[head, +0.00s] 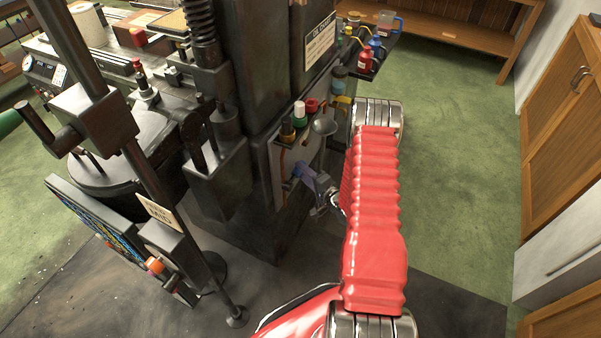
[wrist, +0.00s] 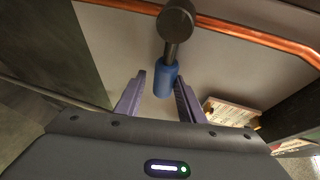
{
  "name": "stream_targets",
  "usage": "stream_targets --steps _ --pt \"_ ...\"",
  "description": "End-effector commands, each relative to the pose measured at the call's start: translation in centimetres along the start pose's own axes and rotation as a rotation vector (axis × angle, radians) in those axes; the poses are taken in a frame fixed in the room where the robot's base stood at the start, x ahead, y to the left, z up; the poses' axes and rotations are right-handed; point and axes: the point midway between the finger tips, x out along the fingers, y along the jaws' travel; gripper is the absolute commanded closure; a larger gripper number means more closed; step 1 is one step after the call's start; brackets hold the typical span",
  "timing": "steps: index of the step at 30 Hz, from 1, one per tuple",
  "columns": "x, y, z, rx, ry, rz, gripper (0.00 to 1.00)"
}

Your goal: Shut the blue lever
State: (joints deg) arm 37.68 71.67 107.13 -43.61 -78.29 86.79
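The blue lever (wrist: 166,80) shows in the wrist view as a blue sleeve on a dark metal stem with a round dark knob end. It is on the pale panel of the machine, and its sleeve lies between my two fingers. The lever's far end is hidden there.
A copper pipe (wrist: 240,32) runs across the panel above the lever. A small printed label or box (wrist: 230,112) is right of my gripper. Small bottles and a funnel (head: 325,125) stand on a ledge above. Green floor (head: 450,180) to the right is clear.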

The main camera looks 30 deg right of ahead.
Motion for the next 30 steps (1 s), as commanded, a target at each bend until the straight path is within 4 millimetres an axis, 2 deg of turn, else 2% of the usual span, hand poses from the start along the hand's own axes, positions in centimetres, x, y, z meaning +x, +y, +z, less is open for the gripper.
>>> stream_targets --steps 5,13,17,23,30 --pt "0.0 0.0 0.1 -0.001 -0.001 0.001 0.57" --pt "0.1 -0.3 0.0 -0.004 -0.001 -0.005 0.57" --pt "-0.5 -0.3 -0.1 -0.005 0.0 -0.005 0.57" --pt "-2.9 -0.3 -0.1 -0.003 0.001 -0.004 0.57" --pt "-7.0 -0.2 -0.1 -0.004 0.001 -0.003 0.57"
